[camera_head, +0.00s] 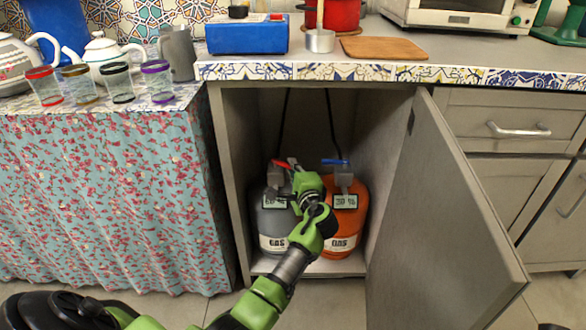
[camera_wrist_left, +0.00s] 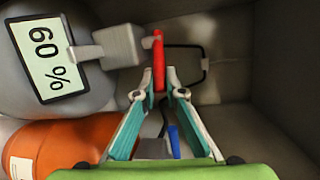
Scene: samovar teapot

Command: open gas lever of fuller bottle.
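A grey gas bottle (camera_head: 268,222) stands at the left inside the open cabinet, with a red lever (camera_head: 279,163) on its valve. In the left wrist view its display (camera_wrist_left: 46,57) reads 60 %, and the red lever (camera_wrist_left: 158,60) stands between my fingertips. An orange gas bottle (camera_head: 354,222) stands to its right, with a blue lever (camera_head: 335,162) and a display that seems to read 30 %. My left gripper (camera_head: 297,172) is in front of the bottles; in the wrist view (camera_wrist_left: 160,82) its fingers close in on the red lever. My right gripper is out of view.
The cabinet door (camera_head: 440,220) is swung open at the right. The cabinet's left wall (camera_head: 232,170) is close to the grey bottle. Glasses (camera_head: 118,83), teapots and a blue stove (camera_head: 247,36) stand on the counters above. A flowered curtain (camera_head: 110,195) hangs at the left.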

